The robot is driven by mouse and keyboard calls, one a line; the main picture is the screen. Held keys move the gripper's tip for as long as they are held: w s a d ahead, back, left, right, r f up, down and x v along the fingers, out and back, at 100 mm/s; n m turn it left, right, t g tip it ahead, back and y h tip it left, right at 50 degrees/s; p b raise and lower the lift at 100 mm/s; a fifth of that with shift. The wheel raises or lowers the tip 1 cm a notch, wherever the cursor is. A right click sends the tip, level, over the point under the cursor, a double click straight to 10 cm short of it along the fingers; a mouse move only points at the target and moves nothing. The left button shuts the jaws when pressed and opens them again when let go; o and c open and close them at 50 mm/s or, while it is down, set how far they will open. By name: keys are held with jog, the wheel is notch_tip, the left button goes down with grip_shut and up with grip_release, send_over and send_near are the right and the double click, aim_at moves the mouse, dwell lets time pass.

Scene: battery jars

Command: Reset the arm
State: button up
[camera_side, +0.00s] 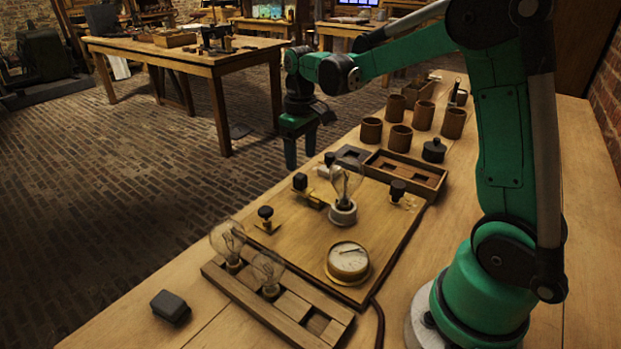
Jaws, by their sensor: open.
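My gripper (300,150) hangs from my green and black arm, its dark fingers pointing down. It is beyond the far left edge of the wooden board, above the far part of the bench. The jaws are open and I see nothing between them. The bench surface right below the fingertips is partly hidden, and I cannot tell their exact height.
The wooden board (310,228) carries a glass bulb (346,182), a round meter (348,261) and black-knobbed terminals. A slotted rack (250,299) holds bulbs in front. Several brown jars (399,138), a black lidded pot (434,151) and a divided tray (406,172) stand behind. A dark block (169,305) lies front left.

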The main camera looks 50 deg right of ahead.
jog(key=s+a+r+t, duration=0.3)
jog(key=s+a+t, duration=0.4)
jog(key=s+a, duration=0.2)
jog(key=shift+a+r, duration=0.25)
jog(key=shift+a, duration=0.65)
dwell(0.5)
